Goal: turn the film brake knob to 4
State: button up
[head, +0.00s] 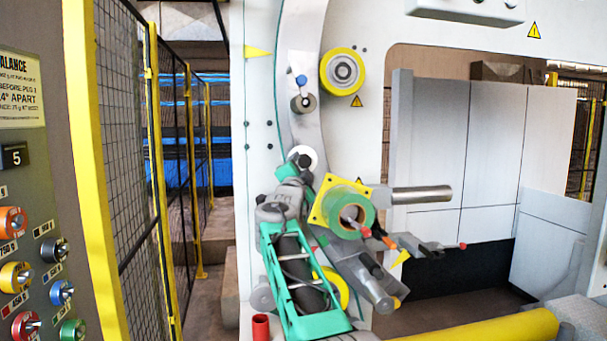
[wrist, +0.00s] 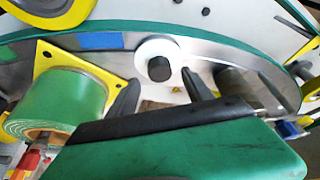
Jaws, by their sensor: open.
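The film brake knob appears to be the dark round knob (wrist: 159,68) at the centre of a white disc (wrist: 146,48) in the wrist view. The disc also shows in the head view (head: 311,153), at the end of my arm on the curved grey ring. No numbers on the disc are readable. My gripper (wrist: 162,73) is open, with one dark fingertip to each side of the knob in the wrist picture. A gap shows on both sides, and I see no contact. In the head view the fingertips are too small to make out.
A green film roll (head: 357,200) on a yellow square plate is close to the right of my wrist. A panel with coloured knobs (head: 15,275) stands at left, beside a mesh fence (head: 125,110).

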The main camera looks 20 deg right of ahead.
jog(key=b+v, duration=0.1)
jog(key=v, duration=0.2)
jog(key=shift+s+a+f, duration=0.1)
jog(key=shift+s+a, duration=0.1)
jog(key=shift+s, duration=0.1)
